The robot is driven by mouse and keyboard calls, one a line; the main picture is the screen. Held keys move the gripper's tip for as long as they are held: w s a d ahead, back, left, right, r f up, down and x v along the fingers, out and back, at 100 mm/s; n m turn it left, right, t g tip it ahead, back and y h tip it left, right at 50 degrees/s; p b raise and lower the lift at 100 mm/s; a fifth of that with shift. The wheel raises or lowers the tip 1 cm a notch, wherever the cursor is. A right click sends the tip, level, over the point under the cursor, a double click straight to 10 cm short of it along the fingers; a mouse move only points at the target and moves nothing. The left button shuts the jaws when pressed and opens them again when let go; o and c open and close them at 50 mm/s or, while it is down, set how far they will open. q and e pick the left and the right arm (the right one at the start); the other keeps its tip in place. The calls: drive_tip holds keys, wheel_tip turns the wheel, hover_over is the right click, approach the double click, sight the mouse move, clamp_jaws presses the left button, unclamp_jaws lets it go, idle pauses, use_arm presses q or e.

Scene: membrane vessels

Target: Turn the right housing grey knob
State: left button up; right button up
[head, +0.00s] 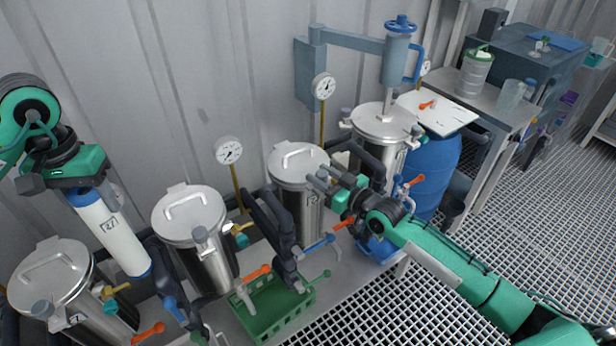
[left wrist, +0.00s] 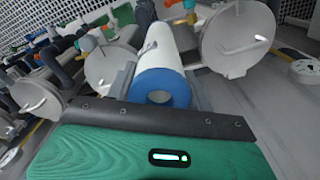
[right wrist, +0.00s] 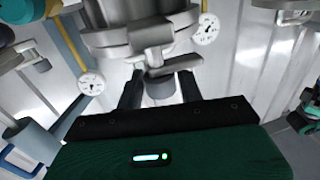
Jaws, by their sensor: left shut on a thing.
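My left gripper (head: 82,187) is shut on a white cylinder with blue end caps (head: 110,232), held tilted in the air between the two leftmost steel housings. The cylinder also shows in the left wrist view (left wrist: 160,68). My right gripper (head: 326,180) is at the front of the third steel housing from the left (head: 298,160). In the right wrist view its two dark fingers stand apart, one on each side of a grey knob (right wrist: 158,88) under a steel clamp. I cannot tell whether they touch it. Another steel housing (head: 383,125) stands farther right.
Two more housings stand at left (head: 190,215) (head: 52,275). Gauges (head: 323,86) stand on yellow pipes behind. A green crate (head: 272,312), orange-handled valves and dark pipes crowd the front.

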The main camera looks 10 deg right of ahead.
drive_tip(key=shift+o, duration=1)
drive_tip(key=shift+s+d+f, duration=0.1)
drive_tip(key=shift+s, duration=0.1)
drive_tip(key=b+v, duration=0.2)
drive_tip(key=v, duration=0.9)
drive_tip(key=shift+s+d, duration=0.15)
drive_tip(key=shift+s, duration=0.15)
